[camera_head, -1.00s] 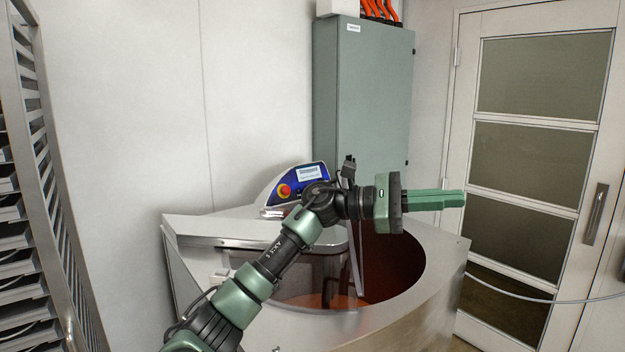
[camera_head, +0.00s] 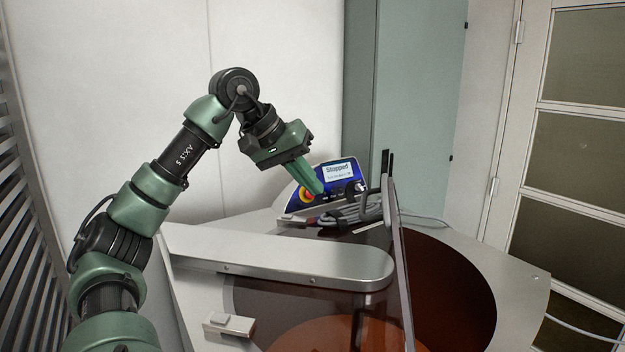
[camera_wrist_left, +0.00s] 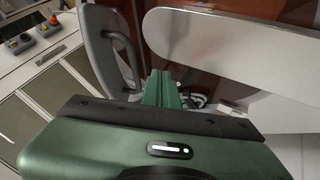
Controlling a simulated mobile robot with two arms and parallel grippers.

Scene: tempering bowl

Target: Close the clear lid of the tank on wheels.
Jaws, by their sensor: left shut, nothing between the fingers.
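The tank (camera_head: 280,254) has a metal top with a round opening and brown liquid (camera_head: 450,290) inside. Its clear lid (camera_head: 401,275) stands raised, seen almost edge-on as a thin, steep pane over the opening, with dark fittings at its top. My left gripper (camera_head: 317,188) is shut and empty, pointing down to the right in front of the control panel, left of the lid and apart from it in the picture. In the left wrist view its green fingers (camera_wrist_left: 161,88) are together. My right gripper is not in view. The tank's wheels are not visible.
A blue control panel (camera_head: 340,172) with a red knob and a screen reading "Stopped" stands at the tank's back. A flat metal arm (camera_head: 290,258) spans the left of the opening. A green cabinet (camera_head: 415,100) and a door (camera_head: 585,130) are behind; a rack (camera_head: 25,230) is left.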

